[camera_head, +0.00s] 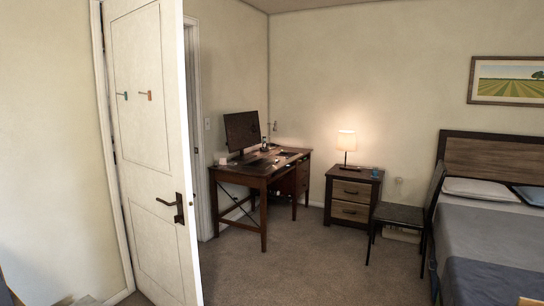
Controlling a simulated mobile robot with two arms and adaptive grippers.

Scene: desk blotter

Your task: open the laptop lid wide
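No laptop can be made out for certain. On the wooden desk (262,183) in the far corner stands a dark upright screen (242,131), which looks like a monitor. Dark flat items (262,160) lie on the desk top in front of it, too small to tell apart. Neither of my grippers shows in the head view.
A white door (150,140) stands open at the left. Carpet (310,265) lies clear before the desk. A nightstand (351,198) with a lit lamp (346,142), a dark chair (400,214) and a bed (490,240) stand to the right.

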